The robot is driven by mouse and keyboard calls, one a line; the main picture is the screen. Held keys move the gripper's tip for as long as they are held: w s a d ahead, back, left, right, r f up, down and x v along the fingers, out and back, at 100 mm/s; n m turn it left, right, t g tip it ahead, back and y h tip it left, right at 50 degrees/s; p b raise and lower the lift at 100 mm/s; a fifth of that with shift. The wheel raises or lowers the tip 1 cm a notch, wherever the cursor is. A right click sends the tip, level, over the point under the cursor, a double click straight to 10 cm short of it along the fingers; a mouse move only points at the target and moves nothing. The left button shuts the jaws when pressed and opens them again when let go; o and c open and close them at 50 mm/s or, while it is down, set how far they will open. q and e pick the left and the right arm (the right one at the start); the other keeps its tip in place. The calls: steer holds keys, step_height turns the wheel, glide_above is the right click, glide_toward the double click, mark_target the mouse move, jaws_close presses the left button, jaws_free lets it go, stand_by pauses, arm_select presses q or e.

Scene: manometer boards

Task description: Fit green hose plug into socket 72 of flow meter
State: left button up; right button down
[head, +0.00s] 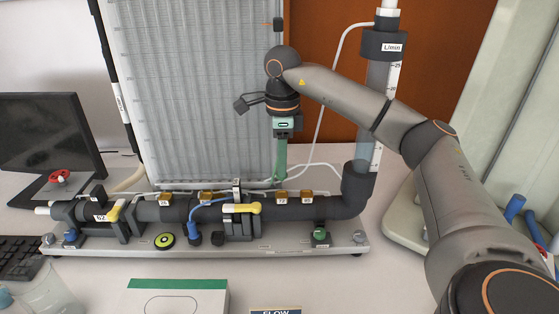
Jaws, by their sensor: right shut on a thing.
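My right gripper (281,140) reaches in from the right and points down above the flow meter pipe. It is shut on the green hose plug (280,162), a slim green piece hanging below it, with its lower end just above and behind the pipe. The flow meter (340,205) is a dark horizontal pipe with an upright clear tube at its right end. My left gripper is out of view.
A tall ribbed tube board (190,90) stands behind the pipe. Yellow-handled valves (242,208), a blue hose fitting (193,234) and a green knob (320,234) are on the base rail. A monitor (50,145) is left; a green-and-white box (175,297) is in front.

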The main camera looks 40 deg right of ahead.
mark_target(282, 180)
steer(key=shift+f, duration=0.2)
steer(key=shift+f+b, duration=0.4)
steer(key=shift+f, duration=0.5)
steer(key=shift+f+b, duration=0.65)
steer(key=shift+b, duration=0.1)
steer(key=shift+f, duration=0.2)
steer(key=shift+f+b, duration=0.35)
steer(key=shift+f, duration=0.25)
steer(key=c, duration=0.7)
jaws_free()
